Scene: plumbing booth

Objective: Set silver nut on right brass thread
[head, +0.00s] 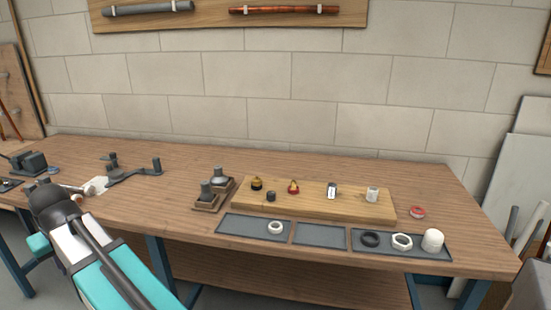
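A pale hex-shaped nut (402,241) lies flat in the right tray, between a dark ring and a white cap. Its colour reads as whitish silver. A smaller pale ring (275,227) lies in the left tray; I cannot tell which of the two is the silver nut. On the wooden board stand a brass-coloured fitting with a dark top (257,184) and, to its right, a brass fitting with red on it (293,187). My gripper (84,190) is at the far left, well away from the board and trays. Its fingers are too small and partly hidden to read.
The board (325,208) also holds a small dark piece (271,197), a white-and-dark fitting (332,191) and a white fitting (372,194). A dark ring (370,239), white cap (432,240) and red tape roll (418,212) are at right. Dark blocks (214,192) stand left of the board.

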